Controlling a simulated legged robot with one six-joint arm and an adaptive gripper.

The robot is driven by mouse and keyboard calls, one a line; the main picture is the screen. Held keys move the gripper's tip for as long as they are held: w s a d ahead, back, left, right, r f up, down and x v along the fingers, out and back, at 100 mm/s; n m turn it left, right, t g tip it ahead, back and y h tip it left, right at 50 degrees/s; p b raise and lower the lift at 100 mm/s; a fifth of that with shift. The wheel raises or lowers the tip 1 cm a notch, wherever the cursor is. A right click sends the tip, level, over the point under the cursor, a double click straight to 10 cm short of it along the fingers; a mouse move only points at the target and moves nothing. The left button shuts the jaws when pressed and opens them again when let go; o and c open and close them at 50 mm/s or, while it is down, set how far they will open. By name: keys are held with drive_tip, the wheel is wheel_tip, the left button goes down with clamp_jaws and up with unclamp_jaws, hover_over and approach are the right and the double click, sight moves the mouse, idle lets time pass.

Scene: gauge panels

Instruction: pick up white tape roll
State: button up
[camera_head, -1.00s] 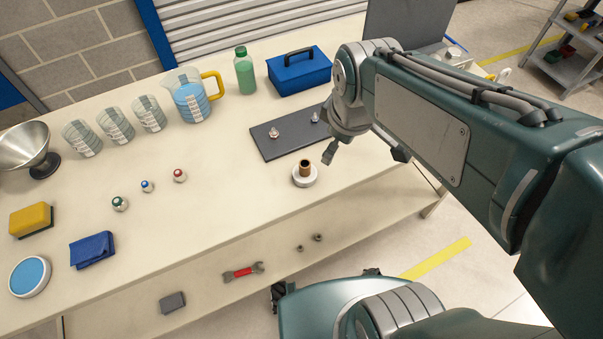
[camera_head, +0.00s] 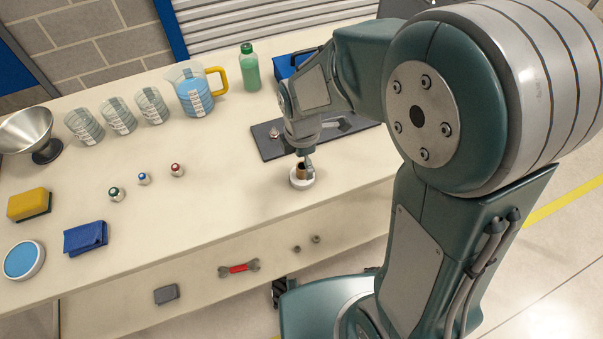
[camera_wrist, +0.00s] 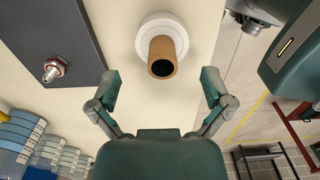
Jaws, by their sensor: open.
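The white tape roll (camera_head: 295,182) lies flat near the right front of the cream table, with a brown cylindrical piece standing up in its middle. In the wrist view the white roll (camera_wrist: 154,22) shows at the top centre, behind the brown piece (camera_wrist: 161,58). My gripper (camera_head: 307,164) is right above and beside the roll in the head view, partly hiding the brown piece. In the wrist view my gripper (camera_wrist: 160,88) has its two fingers spread wide, with nothing between them. The roll lies beyond the fingertips, roughly centred between them.
A dark grey plate (camera_head: 267,143) with metal fittings (camera_wrist: 54,68) lies just behind the roll. Small capped items (camera_head: 177,170), a blue cloth (camera_head: 86,237) and a yellow sponge (camera_head: 29,204) lie to the left. A jug (camera_head: 194,90) stands at the back. Table around the roll's left is clear.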

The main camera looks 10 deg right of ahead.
sight(302, 174)
wheel_tip(302, 174, down, 5)
drive_tip(key=shift+f, duration=0.2)
drive_tip(key=c, duration=0.9)
